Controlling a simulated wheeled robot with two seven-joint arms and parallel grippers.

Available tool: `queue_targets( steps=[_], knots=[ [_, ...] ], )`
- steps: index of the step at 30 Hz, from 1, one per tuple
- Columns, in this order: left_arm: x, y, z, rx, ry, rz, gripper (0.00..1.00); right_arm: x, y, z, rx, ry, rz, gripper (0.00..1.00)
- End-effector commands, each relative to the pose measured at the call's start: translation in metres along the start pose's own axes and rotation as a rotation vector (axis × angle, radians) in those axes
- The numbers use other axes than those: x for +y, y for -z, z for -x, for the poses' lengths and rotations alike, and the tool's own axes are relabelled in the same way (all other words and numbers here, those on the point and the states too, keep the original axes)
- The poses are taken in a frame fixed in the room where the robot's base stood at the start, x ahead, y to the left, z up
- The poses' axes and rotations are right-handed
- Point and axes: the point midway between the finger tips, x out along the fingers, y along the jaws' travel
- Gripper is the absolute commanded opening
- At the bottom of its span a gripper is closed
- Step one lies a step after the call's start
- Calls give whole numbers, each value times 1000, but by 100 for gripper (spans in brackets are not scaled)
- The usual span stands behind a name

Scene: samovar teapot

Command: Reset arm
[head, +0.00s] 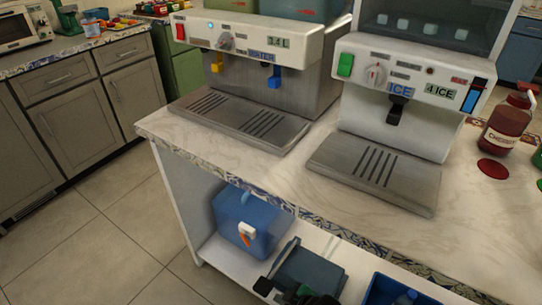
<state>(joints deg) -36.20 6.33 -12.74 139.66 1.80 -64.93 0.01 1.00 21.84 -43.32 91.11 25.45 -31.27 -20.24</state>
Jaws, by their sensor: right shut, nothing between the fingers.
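My right gripper (268,287) shows at the bottom edge, low in front of the counter's lower shelf. Its dark fingers are shut with nothing between them, and part of it is cut off by the frame. It is beside a dark teal container (318,270) on the shelf; I cannot tell whether they touch. My left gripper is not in view.
A water dispenser (262,55) and an ice dispenser (400,110) stand on the marble counter (285,178). A red jar (505,128) is at right. A blue container (240,222) is on the shelf (222,262). Tiled floor (95,245) is open at left.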

Motion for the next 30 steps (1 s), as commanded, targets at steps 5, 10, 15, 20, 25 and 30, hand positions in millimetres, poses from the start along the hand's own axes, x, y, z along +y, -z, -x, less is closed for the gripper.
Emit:
queue_targets(
  steps=[5,10,15,20,25,30],
  knots=[
    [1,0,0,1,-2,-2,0,-9,7,6,6,4,-24,0],
    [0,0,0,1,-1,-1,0,-35,32,42,18,-5,-133,0],
    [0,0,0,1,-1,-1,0,-43,47,104,-1,-71,-291,0],
    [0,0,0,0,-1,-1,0,-38,46,153,-35,-144,-407,0],
    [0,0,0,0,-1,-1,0,-33,39,191,-70,-206,-489,0],
    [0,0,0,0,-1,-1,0,-29,31,224,-102,-264,-558,0]
  ],
)
